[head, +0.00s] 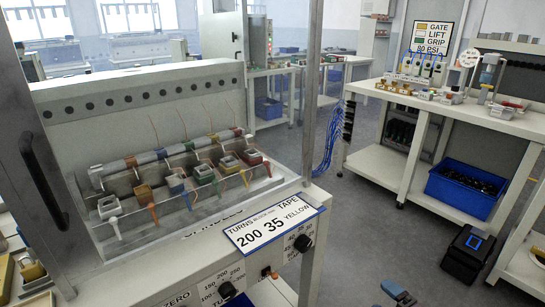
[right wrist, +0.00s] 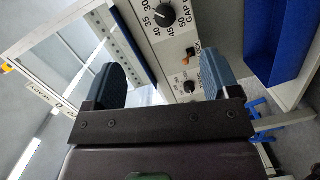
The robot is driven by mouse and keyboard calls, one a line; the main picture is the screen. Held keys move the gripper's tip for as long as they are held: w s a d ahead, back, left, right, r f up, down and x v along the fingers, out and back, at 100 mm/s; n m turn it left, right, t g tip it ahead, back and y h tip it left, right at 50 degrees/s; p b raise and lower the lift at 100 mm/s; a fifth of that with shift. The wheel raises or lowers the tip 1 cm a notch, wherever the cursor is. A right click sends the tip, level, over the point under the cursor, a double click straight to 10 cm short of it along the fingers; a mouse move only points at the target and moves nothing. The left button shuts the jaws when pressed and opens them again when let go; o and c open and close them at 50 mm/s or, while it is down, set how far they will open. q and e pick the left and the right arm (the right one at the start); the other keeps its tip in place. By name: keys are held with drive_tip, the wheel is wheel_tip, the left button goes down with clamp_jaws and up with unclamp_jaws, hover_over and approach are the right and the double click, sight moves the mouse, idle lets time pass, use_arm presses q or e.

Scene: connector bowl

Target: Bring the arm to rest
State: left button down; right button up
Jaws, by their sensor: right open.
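My right gripper shows in the right wrist view (right wrist: 163,82) with its two blue-padded fingers wide apart and nothing between them. Beyond the fingers is the machine's front panel (right wrist: 180,50) with dials and a switch; the fingers look apart from it. In the head view, what seems to be a blue fingertip of this gripper (head: 399,292) shows at the bottom edge, right of the machine; the rest is cut off. My left gripper is not in view.
The winding machine (head: 150,90) fills the left, with several coloured connectors, a TURNS/TAPE card (head: 275,228) and a panel knob (head: 303,243). A white bench (head: 440,112) with a blue bin (head: 465,188) stands at right. Grey floor (head: 370,225) lies open between them.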

use_arm(q)
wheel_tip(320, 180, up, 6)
drive_tip(key=p, duration=0.7)
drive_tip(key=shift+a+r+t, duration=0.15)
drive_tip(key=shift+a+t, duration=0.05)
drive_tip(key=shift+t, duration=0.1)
use_arm(e)
drive_tip(key=s+r+m+g+h, duration=0.1)
drive_tip(key=s+m+h, duration=0.3)
drive_tip(key=s+m, duration=0.6)
drive_tip(key=s+r+m+g+h, duration=0.2)
drive_tip(key=s+m, duration=0.8)
drive_tip(key=s, duration=1)
drive_tip(key=a+g+h, duration=0.1)
drive_tip(key=h, duration=0.1)
drive_tip(key=shift+s+r+m+h, duration=0.15)
drive_tip(key=shift+s+m+h, duration=0.15)
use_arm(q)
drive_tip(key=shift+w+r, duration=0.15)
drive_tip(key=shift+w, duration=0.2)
use_arm(e)
drive_tip(key=shift+c, duration=0.3)
